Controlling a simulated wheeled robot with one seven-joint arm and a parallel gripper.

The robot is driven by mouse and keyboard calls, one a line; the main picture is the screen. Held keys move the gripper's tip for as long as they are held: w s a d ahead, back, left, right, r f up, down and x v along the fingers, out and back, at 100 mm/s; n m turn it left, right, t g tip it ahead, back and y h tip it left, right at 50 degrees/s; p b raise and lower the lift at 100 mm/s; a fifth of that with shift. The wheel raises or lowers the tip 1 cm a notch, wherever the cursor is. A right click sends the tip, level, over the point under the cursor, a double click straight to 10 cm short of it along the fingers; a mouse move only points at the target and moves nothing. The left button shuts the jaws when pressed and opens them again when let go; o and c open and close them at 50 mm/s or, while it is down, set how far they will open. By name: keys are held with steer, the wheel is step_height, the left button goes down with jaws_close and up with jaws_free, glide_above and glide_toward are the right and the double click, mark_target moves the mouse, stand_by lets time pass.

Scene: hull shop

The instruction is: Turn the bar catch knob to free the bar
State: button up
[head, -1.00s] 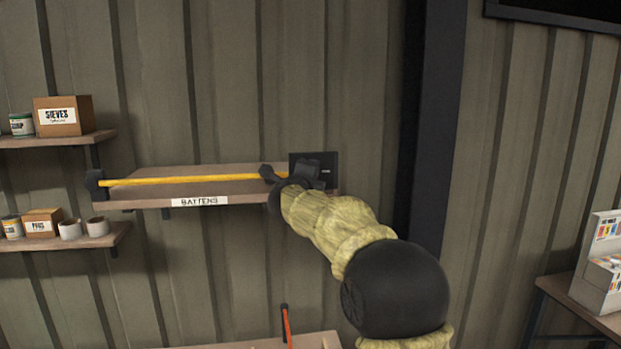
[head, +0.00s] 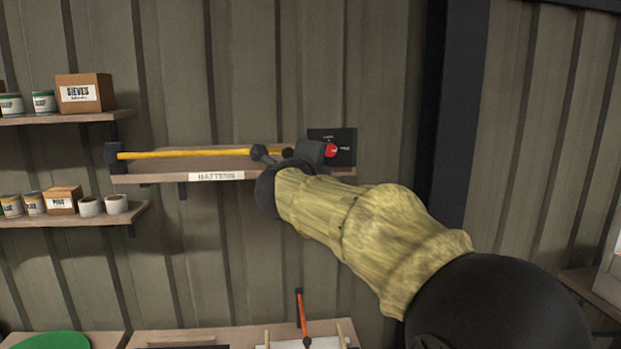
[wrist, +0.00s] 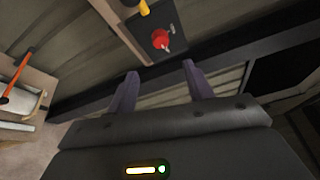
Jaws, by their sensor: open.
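The bar catch knob is red and sits on a dark plate (head: 345,138) at the right end of the battens shelf. The knob (head: 331,150) shows in the head view just past my gripper, and also in the wrist view (wrist: 161,39) with a pale pointer. The yellow bar (head: 190,153) runs across the shelf front, its right end near the plate. My gripper (head: 290,153) is in front of the shelf's right end. In the wrist view its two fingers (wrist: 158,86) are apart with nothing between them, and the knob lies beyond the tips.
The battens shelf (head: 150,178) carries a label on its front edge. Shelves with cans, boxes and cups stand at the left. A dark post (head: 452,110) rises to the right. A bench (head: 240,335) with an orange-handled tool (head: 302,312) is below.

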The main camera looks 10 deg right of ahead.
steer(key=b+v, duration=0.1)
steer(key=v, duration=0.3)
steer(key=shift+s+a, duration=0.15)
steer(key=shift+s, duration=0.15)
steer(key=s+f+n+g+y, duration=0.2)
steer(key=f+n+y, duration=0.2)
steer(key=f+n, duration=0.65)
steer(key=s+f+n+g+y, duration=0.1)
steer(key=f+n+g+y, duration=0.15)
steer(key=f+n, duration=0.75)
steer(key=s+d+f+n+g, duration=0.2)
steer(key=s+d+f+g, duration=0.1)
steer(key=s+f, duration=0.7)
steer(key=s+d+f+n+g, duration=0.2)
steer(key=s+d+f+g, duration=0.2)
steer(key=s+f, duration=0.7)
steer(key=shift+s+d+f+g, duration=0.15)
steer(key=shift+s+f+g, duration=0.05)
steer(key=shift+f+g, duration=0.75)
